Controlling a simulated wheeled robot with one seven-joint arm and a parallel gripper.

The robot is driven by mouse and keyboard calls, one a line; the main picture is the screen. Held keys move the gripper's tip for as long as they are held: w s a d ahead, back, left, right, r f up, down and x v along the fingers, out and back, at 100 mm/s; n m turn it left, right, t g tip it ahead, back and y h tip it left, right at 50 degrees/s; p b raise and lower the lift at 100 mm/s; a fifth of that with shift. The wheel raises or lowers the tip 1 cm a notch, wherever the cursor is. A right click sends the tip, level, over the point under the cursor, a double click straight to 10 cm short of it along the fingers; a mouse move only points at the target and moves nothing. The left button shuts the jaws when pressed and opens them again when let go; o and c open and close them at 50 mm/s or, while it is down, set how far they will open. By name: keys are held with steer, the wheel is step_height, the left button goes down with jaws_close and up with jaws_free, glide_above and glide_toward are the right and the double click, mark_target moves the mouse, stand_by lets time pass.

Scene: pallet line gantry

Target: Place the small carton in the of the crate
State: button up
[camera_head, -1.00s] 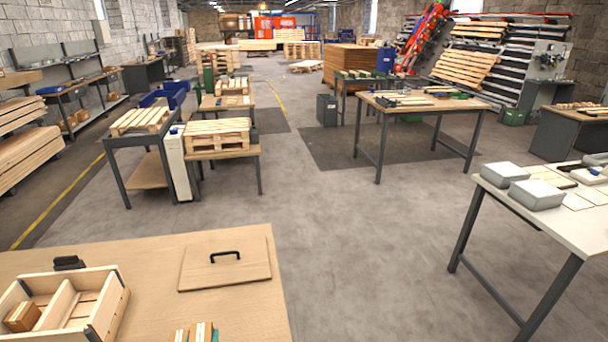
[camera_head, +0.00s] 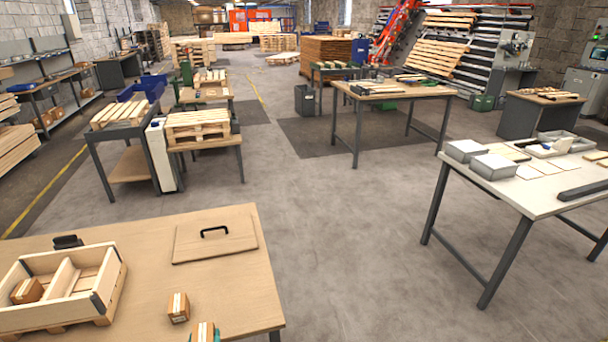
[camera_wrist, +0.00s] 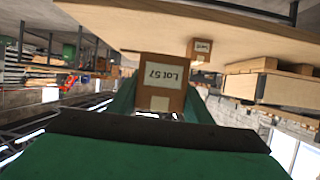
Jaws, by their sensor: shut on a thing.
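A small carton (camera_wrist: 162,82) labelled "Lot 57" is gripped between the green fingers of my gripper (camera_wrist: 158,103). Its top shows at the bottom edge of the head view (camera_head: 203,331), with a bit of green finger beside it. A second small carton (camera_head: 178,307) stands on the table just beyond; it also shows in the wrist view (camera_wrist: 200,49). The open wooden crate (camera_head: 106,281) is on the table at the left, with a divider (camera_head: 64,277) between two compartments. A third carton (camera_head: 27,290) lies in its left compartment. The right compartment looks empty.
The crate stands on the wooden table (camera_head: 150,240). A flat wooden lid (camera_head: 215,240) with a black handle lies behind the cartons. A dark object (camera_head: 68,241) sits behind the crate. A white-topped table (camera_head: 520,195) stands apart at the right; open floor lies between.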

steer(key=s+d+f+m+h, duration=0.1)
steer(key=d+f, duration=0.5)
steer(key=d, duration=0.3)
steer(key=s+d+f+m+h, duration=0.1)
steer(key=s+d+f, duration=0.1)
steer(key=d+f, duration=0.4)
steer(key=s+d+f+h, duration=0.1)
steer(key=d+f, duration=0.5)
steer(key=d, duration=0.6)
steer(key=shift+s+f+m+t, duration=0.15)
steer(key=shift+s+m+t, duration=0.15)
steer(key=shift+s+m, duration=0.15)
